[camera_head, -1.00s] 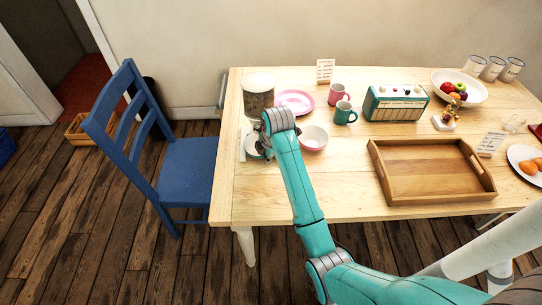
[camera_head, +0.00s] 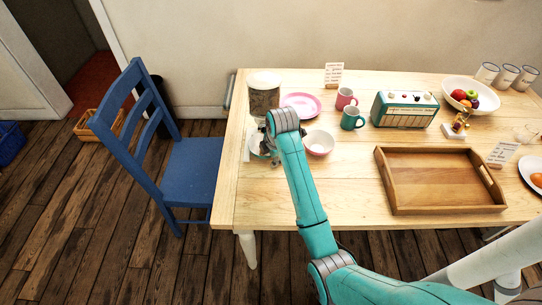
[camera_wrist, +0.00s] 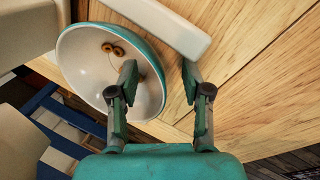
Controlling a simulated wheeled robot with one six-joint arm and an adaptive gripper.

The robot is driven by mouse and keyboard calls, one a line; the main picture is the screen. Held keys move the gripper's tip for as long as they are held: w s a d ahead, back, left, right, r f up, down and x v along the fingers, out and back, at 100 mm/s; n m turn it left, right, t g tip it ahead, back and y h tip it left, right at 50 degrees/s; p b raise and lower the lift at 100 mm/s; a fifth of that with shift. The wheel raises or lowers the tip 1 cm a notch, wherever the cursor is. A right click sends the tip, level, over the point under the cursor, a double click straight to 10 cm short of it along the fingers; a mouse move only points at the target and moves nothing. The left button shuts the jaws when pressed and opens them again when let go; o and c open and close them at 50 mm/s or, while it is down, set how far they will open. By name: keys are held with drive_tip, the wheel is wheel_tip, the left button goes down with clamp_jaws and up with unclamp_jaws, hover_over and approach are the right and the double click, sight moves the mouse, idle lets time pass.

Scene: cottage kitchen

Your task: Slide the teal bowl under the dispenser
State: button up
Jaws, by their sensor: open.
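The teal bowl (camera_wrist: 82,68) has a white inside with a few small brown rings in it and fills the upper left of the wrist view. In the head view, the bowl (camera_head: 256,151) is partly hidden by my arm at the table's left end. My gripper (camera_wrist: 158,76) is open, with one finger over the bowl's inside and the other just outside its rim. I cannot tell whether either finger touches it. The dispenser (camera_head: 264,96), a clear container of brown cereal, stands just behind the bowl. Pale parts, probably its stand, border the bowl in the wrist view.
A pink-and-white bowl (camera_head: 319,144) stands close to the right of my gripper. A pink plate (camera_head: 301,104), a teal mug (camera_head: 352,119) and a pink mug (camera_head: 345,98) are behind. A wooden tray (camera_head: 440,207) lies to the right. The front left tabletop is clear.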

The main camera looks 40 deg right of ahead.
drive_tip(key=shift+r, duration=0.15)
drive_tip(key=v, duration=0.7)
drive_tip(key=shift+s, duration=0.1)
idle(0.4)
